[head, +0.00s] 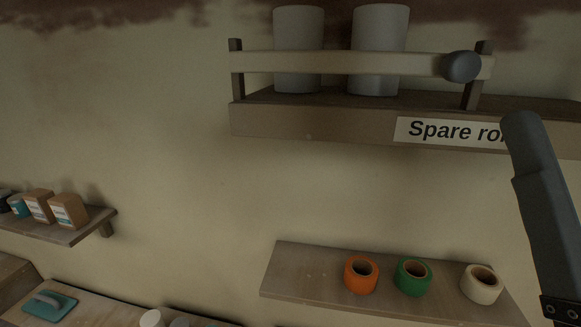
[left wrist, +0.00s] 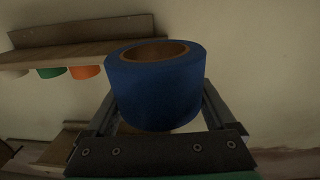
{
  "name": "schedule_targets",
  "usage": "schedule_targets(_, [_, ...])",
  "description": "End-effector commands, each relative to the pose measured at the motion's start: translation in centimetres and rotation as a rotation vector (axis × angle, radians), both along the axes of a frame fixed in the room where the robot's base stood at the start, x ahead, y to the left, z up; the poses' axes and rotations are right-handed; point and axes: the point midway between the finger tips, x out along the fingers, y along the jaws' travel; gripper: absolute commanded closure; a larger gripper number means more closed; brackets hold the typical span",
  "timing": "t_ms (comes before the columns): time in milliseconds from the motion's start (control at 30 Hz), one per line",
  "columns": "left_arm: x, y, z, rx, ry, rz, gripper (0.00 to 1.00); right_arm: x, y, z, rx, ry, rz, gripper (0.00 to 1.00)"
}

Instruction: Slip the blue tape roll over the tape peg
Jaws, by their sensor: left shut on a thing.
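The blue tape roll (left wrist: 155,88) shows large in the left wrist view, with its brown cardboard core visible at the top. My left gripper (left wrist: 155,120) is shut on it, one finger on each side. Neither the blue roll nor the left gripper shows in the head view. I cannot make out the tape peg for certain in either view. A rounded grey-blue knob (head: 460,67) shows at the right end of the upper shelf's rail; I cannot tell what it is. My right gripper is not in view.
A lower shelf (head: 310,272) carries an orange roll (head: 361,275), a green roll (head: 413,278) and a cream roll (head: 482,284). The upper shelf (head: 310,122) holds two grey cylinders behind a rail. Small boxes stand on a left shelf (head: 70,236). The middle wall is bare.

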Motion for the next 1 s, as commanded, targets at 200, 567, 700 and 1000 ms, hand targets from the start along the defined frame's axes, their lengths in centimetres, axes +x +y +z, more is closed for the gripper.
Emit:
schedule_targets(200, [-6.8,7.4,-11.8,0.013,0.014,0.155,0.68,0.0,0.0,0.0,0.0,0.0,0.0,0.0])
schedule_targets(567, [-16.3,11.5,-18.4,0.031,-0.006,0.246,0.68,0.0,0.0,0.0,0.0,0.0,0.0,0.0])
schedule_targets(700, [-16.5,11.5,-18.4,0.031,-0.009,0.248,0.68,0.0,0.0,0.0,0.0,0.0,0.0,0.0])
schedule_targets(1000, [-16.4,11.5,-18.4,0.031,-0.009,0.247,0.68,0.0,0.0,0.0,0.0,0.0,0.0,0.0])
